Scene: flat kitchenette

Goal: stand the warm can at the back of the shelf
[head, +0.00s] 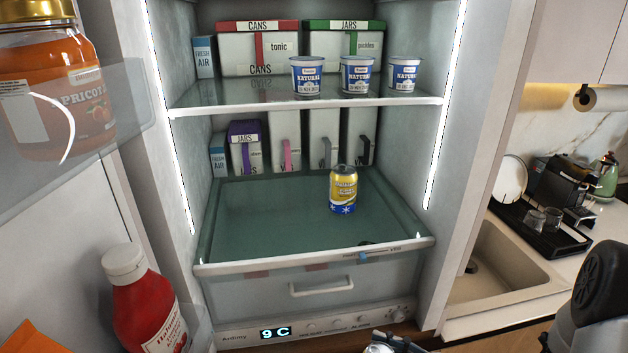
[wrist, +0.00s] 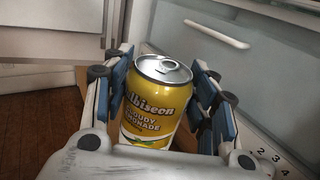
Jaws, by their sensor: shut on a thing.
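My gripper (wrist: 165,105) is shut on a yellow lemonade can (wrist: 155,102), upright between the blue-padded fingers. Its lower part is hidden in the wrist view. In the head view, only the silver top of this can (head: 379,349) shows at the bottom edge, low in front of the fridge, with part of my gripper. A second yellow can (head: 343,190) stands upright on the lower glass shelf (head: 265,225). It has a blue band with snowflake marks at its base. The bare glass lies to its left and in front of it.
White bins (head: 287,140) with coloured handles line the back of the lower shelf. The upper shelf (head: 230,100) holds yogurt cups (head: 357,75) and larger bins. The drawer (head: 320,285) is below. The open door, with a ketchup bottle (head: 150,310), is left.

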